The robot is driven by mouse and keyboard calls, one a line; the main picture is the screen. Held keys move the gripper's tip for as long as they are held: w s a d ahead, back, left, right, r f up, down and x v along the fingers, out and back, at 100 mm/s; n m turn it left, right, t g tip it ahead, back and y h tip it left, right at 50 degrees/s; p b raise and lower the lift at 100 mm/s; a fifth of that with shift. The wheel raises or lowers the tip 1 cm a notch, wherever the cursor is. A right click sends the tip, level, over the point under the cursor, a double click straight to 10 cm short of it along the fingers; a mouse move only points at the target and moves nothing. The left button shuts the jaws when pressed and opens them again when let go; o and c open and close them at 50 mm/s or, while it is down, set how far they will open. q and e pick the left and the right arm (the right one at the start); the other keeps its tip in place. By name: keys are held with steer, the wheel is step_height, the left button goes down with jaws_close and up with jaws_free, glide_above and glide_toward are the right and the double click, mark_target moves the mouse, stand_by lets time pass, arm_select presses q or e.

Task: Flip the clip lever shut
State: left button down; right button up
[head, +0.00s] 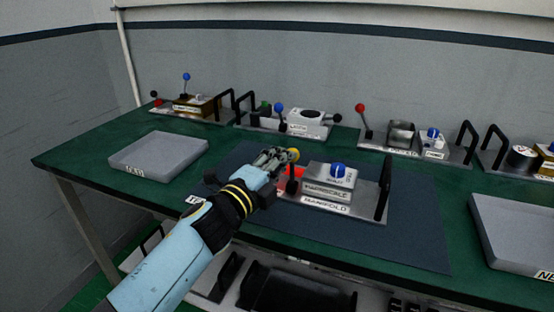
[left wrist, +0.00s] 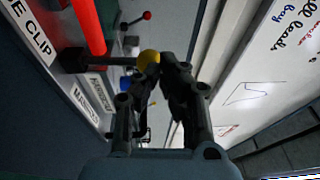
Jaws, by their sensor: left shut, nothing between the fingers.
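The clip lever has a yellow ball knob (head: 293,154) and a dark stem, at the left end of the manifold plate (head: 345,209). A red clip part (head: 290,180) sits beside it. In the left wrist view, the yellow knob (left wrist: 148,60) is at the end of a black rod, with the red bar (left wrist: 88,22) beside it and a label ending in "CLIP" (left wrist: 28,30). My left gripper (head: 282,156) is shut and empty, its fingertips (left wrist: 165,62) right at the knob. I cannot tell if they touch it. My right gripper is not in view.
A grey block with a blue knob (head: 338,170) and a black handle (head: 384,188) stand on the same plate. A grey tray (head: 158,153) is at left, another (head: 515,235) at right. Several other fixtures with levers line the back. The dark mat (head: 420,235) is clear at right.

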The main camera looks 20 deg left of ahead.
arm_select(q)
steer(key=shift+w+d+r, duration=0.1)
steer(key=shift+w+r, duration=0.15)
steer(key=shift+w, duration=0.5)
steer(key=shift+w+r, duration=0.25)
steer(key=shift+w, duration=1.4)
